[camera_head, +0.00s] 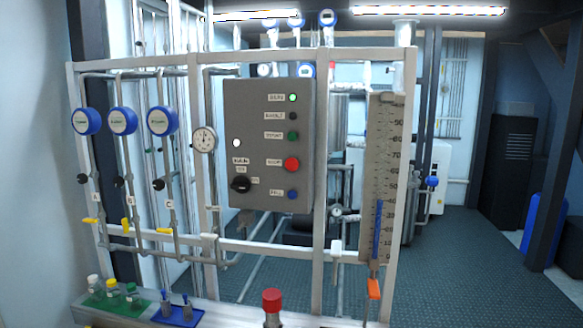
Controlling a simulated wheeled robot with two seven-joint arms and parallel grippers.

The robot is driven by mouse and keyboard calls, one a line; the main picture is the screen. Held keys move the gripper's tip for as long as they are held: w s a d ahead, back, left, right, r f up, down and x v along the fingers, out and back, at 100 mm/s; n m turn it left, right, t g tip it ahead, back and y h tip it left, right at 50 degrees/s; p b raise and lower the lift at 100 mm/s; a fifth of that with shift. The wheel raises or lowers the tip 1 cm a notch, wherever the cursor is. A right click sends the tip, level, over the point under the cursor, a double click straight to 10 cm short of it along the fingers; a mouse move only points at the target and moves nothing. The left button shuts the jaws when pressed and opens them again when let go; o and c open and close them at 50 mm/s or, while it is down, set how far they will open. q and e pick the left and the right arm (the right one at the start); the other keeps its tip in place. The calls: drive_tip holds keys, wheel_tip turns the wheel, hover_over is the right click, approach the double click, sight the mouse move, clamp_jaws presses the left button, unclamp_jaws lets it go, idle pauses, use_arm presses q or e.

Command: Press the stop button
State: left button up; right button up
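A grey control box (268,143) is mounted on the white frame in the middle of the view. A large red button (291,164) sits on the right side of its front, with a small label to its left that is too blurred to read surely. Above it are a green button (293,135), a small dark one (293,116) and a lit green lamp (293,97). A blue button (292,194) is below it. A black rotary knob (241,184) is at the box's lower left. Neither of my grippers shows in this view.
A ruled scale (381,180) stands to the right. On the front ledge are a green tray (118,303) with bottles, a blue tray (178,315) and a red-capped item (272,301). Nothing visible blocks the box's front.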

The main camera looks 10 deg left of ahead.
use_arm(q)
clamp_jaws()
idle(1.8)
